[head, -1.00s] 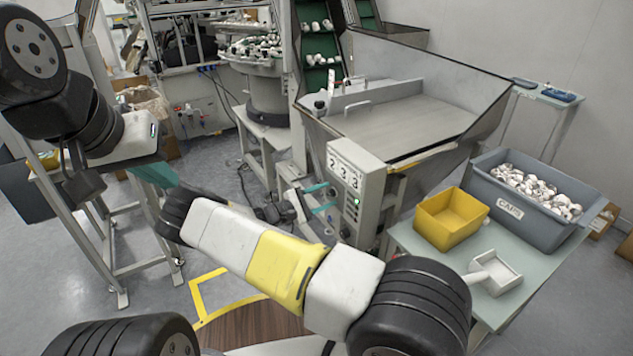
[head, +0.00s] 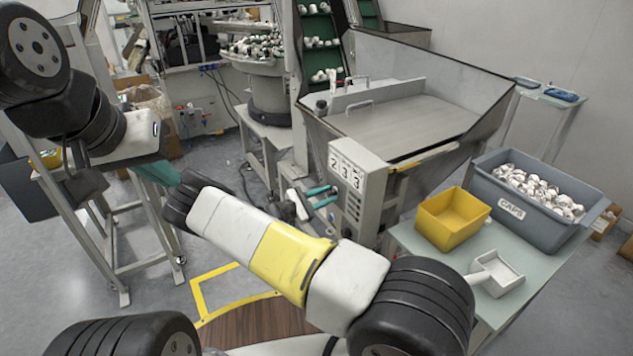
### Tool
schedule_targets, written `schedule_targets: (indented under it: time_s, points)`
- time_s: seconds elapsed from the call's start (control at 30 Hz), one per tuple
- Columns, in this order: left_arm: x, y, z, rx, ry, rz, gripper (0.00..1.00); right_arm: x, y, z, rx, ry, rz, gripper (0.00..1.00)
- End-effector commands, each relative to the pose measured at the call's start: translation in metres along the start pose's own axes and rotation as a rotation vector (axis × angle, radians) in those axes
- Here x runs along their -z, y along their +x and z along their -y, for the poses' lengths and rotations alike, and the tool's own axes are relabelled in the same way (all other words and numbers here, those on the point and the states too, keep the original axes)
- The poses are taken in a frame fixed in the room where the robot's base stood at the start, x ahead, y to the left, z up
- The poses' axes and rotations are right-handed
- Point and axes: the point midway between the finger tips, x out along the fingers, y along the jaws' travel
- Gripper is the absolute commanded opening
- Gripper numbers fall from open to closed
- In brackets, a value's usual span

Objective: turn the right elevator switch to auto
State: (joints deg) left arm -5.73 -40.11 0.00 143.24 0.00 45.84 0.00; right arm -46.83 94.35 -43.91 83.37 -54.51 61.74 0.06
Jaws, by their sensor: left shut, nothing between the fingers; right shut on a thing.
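The control box (head: 352,190) with number labels stands on the front of the hopper machine, with small controls on its front panel. My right gripper (head: 334,195) has its teal fingers at the left edge of this box. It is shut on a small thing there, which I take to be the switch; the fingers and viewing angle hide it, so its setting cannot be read. My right forearm crosses the foreground. My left gripper (head: 160,173) is at the left, far from the box, shut and empty; its fingertips are partly hidden.
The hopper (head: 420,120) and the cap elevator (head: 321,60) stand behind the box.

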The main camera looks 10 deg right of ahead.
Motion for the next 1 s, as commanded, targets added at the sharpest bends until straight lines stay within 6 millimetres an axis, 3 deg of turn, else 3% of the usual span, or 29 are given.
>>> schedule_targets:
  time_s: [0.5, 1.0]
  points:
    - [0.0, 0.0, 0.0, 0.0, 0.0, 0.0, 0.0, 0.0002, -0.0006, 0.0008, 0.001, -0.379, -0.001, 0.0]
    - [0.0, 0.0, 0.0, 0.0, 0.0, 0.0, 0.0, 0.0003, -0.001, 0.0006, -0.001, -0.482, -0.002, 0.0]
